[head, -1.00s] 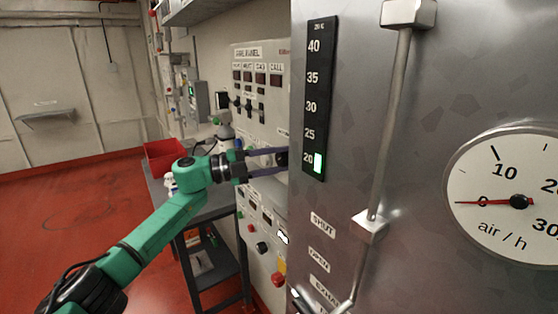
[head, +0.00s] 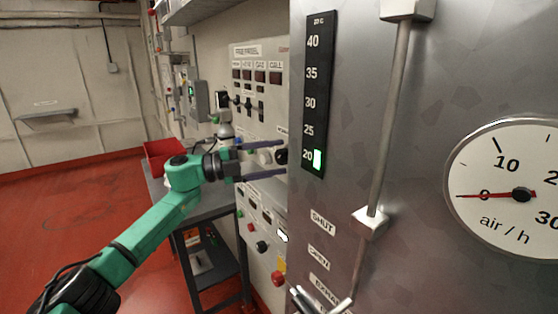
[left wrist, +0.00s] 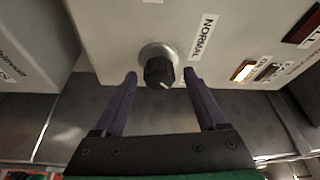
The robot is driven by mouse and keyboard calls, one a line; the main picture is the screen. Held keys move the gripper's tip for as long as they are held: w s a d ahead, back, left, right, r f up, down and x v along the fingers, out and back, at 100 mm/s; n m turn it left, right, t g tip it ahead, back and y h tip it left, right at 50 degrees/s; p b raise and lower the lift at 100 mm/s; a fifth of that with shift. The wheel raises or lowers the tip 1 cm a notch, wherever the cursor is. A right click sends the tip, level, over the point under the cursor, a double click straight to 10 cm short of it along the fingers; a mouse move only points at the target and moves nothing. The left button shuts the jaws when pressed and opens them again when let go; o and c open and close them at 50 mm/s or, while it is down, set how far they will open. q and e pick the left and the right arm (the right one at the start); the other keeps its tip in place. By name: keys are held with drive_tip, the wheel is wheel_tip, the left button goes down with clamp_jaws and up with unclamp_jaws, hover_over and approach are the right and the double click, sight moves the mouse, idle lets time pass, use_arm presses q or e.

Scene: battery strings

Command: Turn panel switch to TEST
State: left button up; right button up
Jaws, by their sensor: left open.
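The panel switch is a black rotary knob on a round silver base (left wrist: 160,72), in the left wrist view. A NORMAL label (left wrist: 203,37) stands on the panel to its right; no TEST label shows. The knob also shows in the head view (head: 281,156), partly cut off by the steel cabinet. My left gripper (left wrist: 160,82) is open, with its purple fingers on either side of the knob and visible gaps to it. It also shows in the head view (head: 283,159), reaching in from the left. My right gripper is not in view.
A large steel cabinet (head: 430,100) with a lever rod (head: 390,120) and an air gauge (head: 515,185) fills the right side. The fire panel (head: 262,60) carries several switches and buttons. A red bin (head: 160,155) stands behind my left arm.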

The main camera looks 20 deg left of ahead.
use_arm(q)
drive_tip(key=b+v, duration=0.4)
drive_tip(key=v, duration=0.9)
